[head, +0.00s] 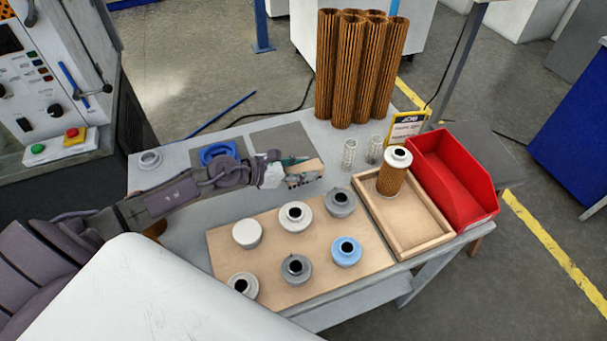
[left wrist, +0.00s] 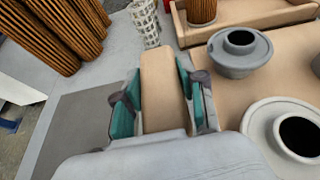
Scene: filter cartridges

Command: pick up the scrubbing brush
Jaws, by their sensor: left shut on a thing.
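The scrubbing brush (head: 306,167) has a pale wooden back and is at the far end of my left arm, over the back part of the grey table. My left gripper (head: 296,174) is shut on it. In the left wrist view the brush's wooden back (left wrist: 160,80) lies lengthwise between the two teal-padded fingers of the gripper (left wrist: 162,103), which press on its long sides. Its bristles are mostly hidden. I cannot tell how far it is above the table. My right gripper is not in view.
A tan board (head: 330,262) with several round caps lies in front of the gripper. A wooden tray (head: 420,215) holding a filter cartridge (head: 392,176) and a red bin (head: 452,180) are to the right. Tall brown pleated filters (head: 357,70) and two clear mesh cores (head: 349,153) stand behind.

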